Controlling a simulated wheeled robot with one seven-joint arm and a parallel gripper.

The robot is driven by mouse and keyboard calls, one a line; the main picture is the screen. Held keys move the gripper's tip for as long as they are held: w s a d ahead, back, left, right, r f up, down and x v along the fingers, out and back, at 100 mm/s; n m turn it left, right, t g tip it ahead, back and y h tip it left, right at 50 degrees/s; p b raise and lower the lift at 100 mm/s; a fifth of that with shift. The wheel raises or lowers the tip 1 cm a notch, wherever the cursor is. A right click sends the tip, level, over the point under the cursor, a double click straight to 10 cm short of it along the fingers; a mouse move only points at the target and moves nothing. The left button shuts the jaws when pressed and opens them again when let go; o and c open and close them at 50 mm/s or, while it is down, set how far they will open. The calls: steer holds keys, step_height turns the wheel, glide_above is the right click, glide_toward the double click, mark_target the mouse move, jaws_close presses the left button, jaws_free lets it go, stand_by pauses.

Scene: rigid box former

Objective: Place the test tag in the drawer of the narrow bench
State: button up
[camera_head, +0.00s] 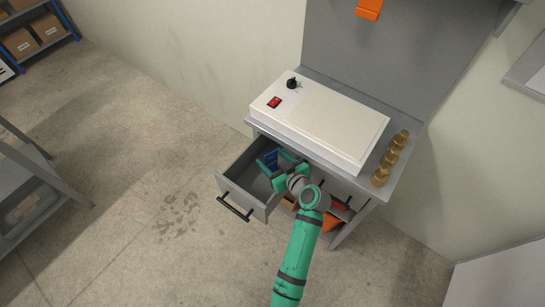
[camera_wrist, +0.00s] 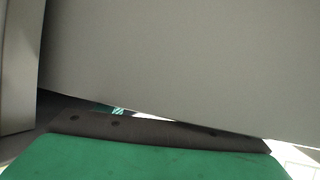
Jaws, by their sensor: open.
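The narrow bench (camera_head: 258,124) stands against the wall with its grey drawer (camera_head: 236,189) pulled open. My green gripper (camera_head: 270,160) reaches down into the drawer near its back, close under the bench top. It is open. A small dark blue thing (camera_head: 271,157) shows at the fingers; I cannot tell if it is the test tag or part of the gripper. In the wrist view a plain grey surface fills most of the picture, above my green gripper body and a dark strip. No tag can be made out there.
A white device (camera_head: 325,125) with a red switch and black knob covers much of the bench top. Several brass fittings (camera_head: 390,160) stand at its right edge. Red and orange items show below, behind my arm. Open floor (camera_head: 150,170) lies left of the drawer.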

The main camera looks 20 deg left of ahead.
steer(key=v, duration=1.2)
steer(key=shift+w, duration=0.15)
steer(key=shift+a+r, duration=0.1)
steer(key=shift+r, duration=0.15)
